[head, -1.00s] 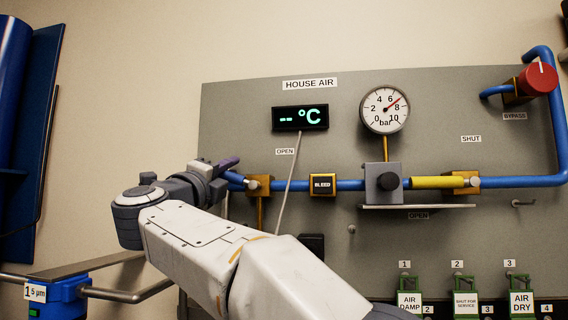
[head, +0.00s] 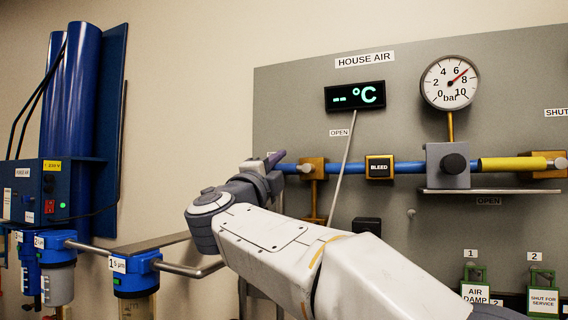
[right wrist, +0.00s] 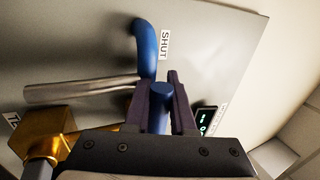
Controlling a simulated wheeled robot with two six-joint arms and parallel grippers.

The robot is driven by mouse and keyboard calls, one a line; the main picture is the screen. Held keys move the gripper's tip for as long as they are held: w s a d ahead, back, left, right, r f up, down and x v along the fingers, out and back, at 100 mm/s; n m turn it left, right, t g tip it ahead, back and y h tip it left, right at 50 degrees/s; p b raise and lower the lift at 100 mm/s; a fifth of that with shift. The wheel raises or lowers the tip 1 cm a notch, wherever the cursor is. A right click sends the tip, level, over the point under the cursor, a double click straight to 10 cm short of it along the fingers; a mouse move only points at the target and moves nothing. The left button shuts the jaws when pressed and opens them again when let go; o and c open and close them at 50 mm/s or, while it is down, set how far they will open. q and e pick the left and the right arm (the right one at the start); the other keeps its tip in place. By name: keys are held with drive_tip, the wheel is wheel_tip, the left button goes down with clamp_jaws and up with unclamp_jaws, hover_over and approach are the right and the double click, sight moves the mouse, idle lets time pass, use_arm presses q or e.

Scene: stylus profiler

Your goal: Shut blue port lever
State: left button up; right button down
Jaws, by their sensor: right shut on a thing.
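The blue lever (head: 289,168) reaches left from a brass valve (head: 313,168) on the grey panel and lies about level, in line with the blue pipe. My right gripper (head: 274,160) is at its left end. In the right wrist view, the two dark fingers (right wrist: 162,98) stand on either side of the blue lever end (right wrist: 162,90), shut on it. A SHUT label (right wrist: 165,45) is just beyond the fingers. An OPEN label (head: 340,132) is above and right of the valve. My left gripper is not in view.
A BLEED block (head: 379,167), a gauge (head: 450,82) and a yellow lever (head: 512,164) are farther right. Blue filters (head: 137,273) stand at lower left.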

drive_tip(key=shift+f, duration=0.1)
drive_tip(key=c, duration=0.8)
unclamp_jaws()
drive_tip(key=shift+o, duration=0.2)
drive_tip(key=b+v, duration=0.6)
drive_tip(key=v, duration=0.4)
drive_tip(key=shift+s, duration=0.25)
drive_tip(key=shift+a, duration=0.1)
